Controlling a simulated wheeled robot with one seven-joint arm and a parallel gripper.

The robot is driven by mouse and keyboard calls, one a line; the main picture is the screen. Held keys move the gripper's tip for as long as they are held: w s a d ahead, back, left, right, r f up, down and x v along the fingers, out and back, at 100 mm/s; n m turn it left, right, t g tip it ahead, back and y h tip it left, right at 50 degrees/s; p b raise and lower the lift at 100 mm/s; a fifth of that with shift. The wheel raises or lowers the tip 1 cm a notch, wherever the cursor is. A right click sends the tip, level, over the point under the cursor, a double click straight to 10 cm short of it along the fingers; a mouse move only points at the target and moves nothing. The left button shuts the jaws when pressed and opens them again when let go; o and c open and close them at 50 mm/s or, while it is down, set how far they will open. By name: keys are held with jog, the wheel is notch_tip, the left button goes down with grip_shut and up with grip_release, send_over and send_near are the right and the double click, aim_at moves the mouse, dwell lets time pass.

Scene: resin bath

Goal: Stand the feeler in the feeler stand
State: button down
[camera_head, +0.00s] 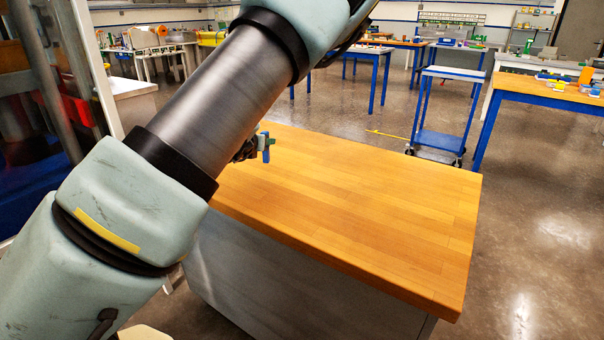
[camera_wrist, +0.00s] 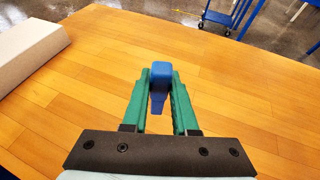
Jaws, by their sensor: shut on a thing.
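My gripper (camera_wrist: 160,78) has two green fingers shut on a blue piece, which I take to be the feeler (camera_wrist: 160,82). The feeler's blunt blue end shows between the fingertips in the wrist view, narrowing toward the palm. The head view shows my gripper (camera_head: 262,144) small, beyond my forearm and over the wooden bench top, with a bit of the blue feeler (camera_head: 266,156). The rest of the feeler is hidden. I cannot make out a feeler stand in either view.
The wooden bench top (camera_head: 360,200) is bare in its middle and right. A pale block (camera_wrist: 28,52) lies at the left in the wrist view; my arm hides that area in the head view. A blue-framed cart (camera_head: 446,110) stands on the floor beyond.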

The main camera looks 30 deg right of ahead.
jog(key=s+d+r+m+g+h+b, duration=0.1)
jog(key=s+d+r+m+g, duration=0.15)
jog(key=d, duration=0.35)
jog(key=s+d+r+m+g+h+b, duration=0.1)
jog(key=s+d+r+h, duration=0.2)
jog(key=d, duration=0.4)
jog(key=shift+y, duration=0.7)
jog(key=shift+s+a+f+p, duration=0.1)
jog(key=shift+f+p, duration=0.2)
jog(key=shift+f, duration=1.4)
jog(key=shift+s+d+f+p, duration=0.15)
jog(key=shift+f+p, duration=0.15)
jog(key=shift+f, duration=1.35)
jog(key=shift+s+a+f+p, duration=0.15)
jog(key=shift+f+p, duration=0.15)
jog(key=shift+f, duration=1.4)
jog(key=shift+f, duration=0.15)
jog(key=c, duration=0.7)
grip_release()
